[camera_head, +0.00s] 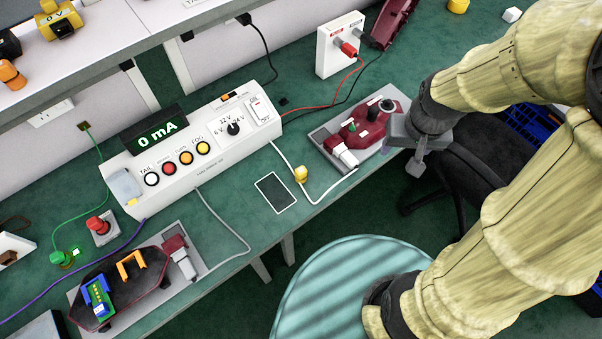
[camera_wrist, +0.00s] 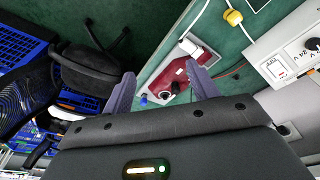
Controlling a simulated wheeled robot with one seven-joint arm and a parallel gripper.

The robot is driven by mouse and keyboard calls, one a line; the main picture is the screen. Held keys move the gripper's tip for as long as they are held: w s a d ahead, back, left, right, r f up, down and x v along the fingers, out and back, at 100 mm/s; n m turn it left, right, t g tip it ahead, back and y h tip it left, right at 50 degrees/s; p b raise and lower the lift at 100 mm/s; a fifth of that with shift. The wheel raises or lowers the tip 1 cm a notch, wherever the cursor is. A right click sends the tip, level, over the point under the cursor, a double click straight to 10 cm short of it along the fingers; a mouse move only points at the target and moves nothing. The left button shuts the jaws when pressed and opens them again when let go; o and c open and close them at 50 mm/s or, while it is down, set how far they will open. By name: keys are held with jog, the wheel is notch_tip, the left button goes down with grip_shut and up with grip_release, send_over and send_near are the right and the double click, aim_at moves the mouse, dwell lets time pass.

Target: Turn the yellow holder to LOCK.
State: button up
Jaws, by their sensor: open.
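A small yellow piece (camera_head: 301,174) sits by the white cable on the green bench, left of a red lamp unit (camera_head: 371,130). It also shows in the wrist view (camera_wrist: 233,17). I cannot tell whether it is the yellow holder, and no LOCK mark is readable. The red lamp unit lies in a grey tray (camera_head: 318,137) with a white connector (camera_head: 343,155), a green piece and dark knobs. My gripper (camera_head: 415,165) is at the right end of this tray, above the bench edge.
A white tester (camera_head: 190,150) reading 0 mA stands on the bench. A dark lamp unit (camera_head: 125,285) with an orange clip lies at lower left. A white socket box (camera_head: 338,45) stands behind the red lamp unit. A black chair (camera_wrist: 88,70) and a round teal top (camera_head: 335,295) are near.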

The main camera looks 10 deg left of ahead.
jog(key=w+a+f+n+g+b, duration=0.1)
jog(key=w+a+f+n+b, duration=0.15)
jog(key=a, duration=0.35)
jog(key=w+a+f+n+b, duration=0.1)
jog(key=w+a+f+n, duration=0.15)
jog(key=a, duration=0.35)
jog(key=n+g+b, duration=0.1)
jog(key=n+b, duration=0.1)
send_over(302, 170)
notch_tip(302, 170, down, 5)
jog(key=shift+r, duration=0.2)
notch_tip(302, 170, down, 12)
jog(key=shift+w+f+p, duration=0.1)
jog(key=shift+f+p, duration=0.05)
jog(key=shift+p, duration=0.25)
